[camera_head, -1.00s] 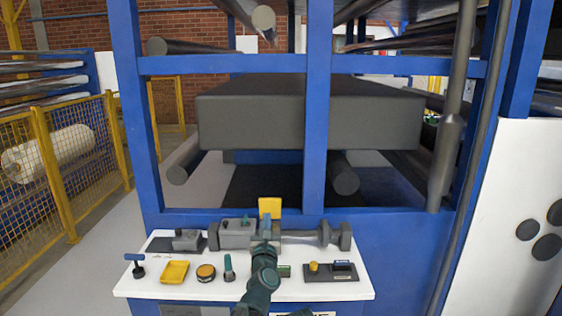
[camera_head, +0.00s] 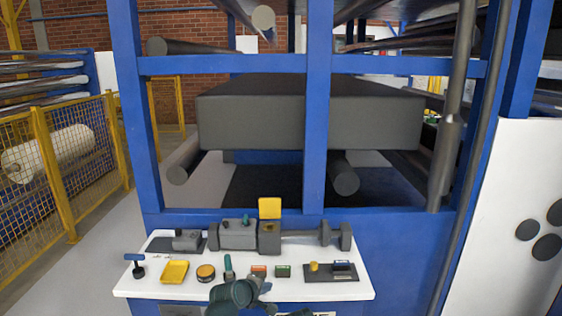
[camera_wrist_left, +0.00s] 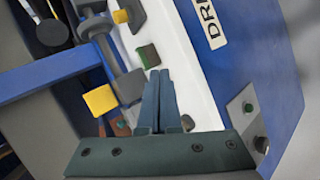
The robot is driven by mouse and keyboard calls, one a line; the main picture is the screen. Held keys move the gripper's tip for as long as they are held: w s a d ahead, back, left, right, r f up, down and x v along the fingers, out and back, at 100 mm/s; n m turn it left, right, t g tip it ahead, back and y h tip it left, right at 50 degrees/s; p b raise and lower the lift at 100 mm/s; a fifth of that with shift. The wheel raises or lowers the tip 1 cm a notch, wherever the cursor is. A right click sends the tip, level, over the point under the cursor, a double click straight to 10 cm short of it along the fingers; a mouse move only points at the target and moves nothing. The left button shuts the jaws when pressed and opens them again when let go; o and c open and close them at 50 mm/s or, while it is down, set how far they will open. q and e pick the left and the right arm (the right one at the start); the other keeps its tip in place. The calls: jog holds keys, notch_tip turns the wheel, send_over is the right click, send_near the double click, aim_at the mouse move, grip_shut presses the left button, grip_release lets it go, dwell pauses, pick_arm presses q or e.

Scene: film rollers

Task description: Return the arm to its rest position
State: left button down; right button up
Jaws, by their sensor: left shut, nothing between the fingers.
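My left arm shows at the bottom middle of the head view, at the front edge of the white work surface (camera_head: 140,290). Its gripper (camera_head: 262,284) is shut and empty, in front of the small red and green blocks. In the left wrist view the two fingers of the left gripper (camera_wrist_left: 157,82) lie close together with nothing between them. The grey machine unit (camera_head: 269,236) with the raised yellow flap (camera_head: 270,208) stands behind, apart from the gripper. My right gripper cannot be made out.
On the surface lie a yellow tray (camera_head: 175,272), a round yellow-topped tin (camera_head: 205,273), a teal-handled tool (camera_head: 228,268), a green block (camera_head: 283,271) and a dark plate (camera_head: 331,273) with a yellow knob. A blue frame (camera_head: 318,130) rises behind.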

pick_arm(q)
jog(key=s+a+f+m+g+y, duration=0.2)
jog(key=s+a+f+m+g, duration=0.3)
jog(key=s, duration=0.4)
jog(key=s+a+f+m+g+y, duration=0.2)
jog(key=s+a+f+m+g, duration=0.2)
jog(key=s+a+m, duration=0.4)
jog(key=s+d+r+m+y+p, duration=0.1)
jog(key=s+d+r+m+p, duration=0.1)
jog(key=s+d+r+p, duration=0.5)
jog(key=d+r+p, duration=0.2)
jog(key=d, duration=0.2)
jog(key=shift+s+d+m+g+y, duration=0.2)
jog(key=shift+m+g+y, duration=0.1)
jog(key=shift+g, duration=0.1)
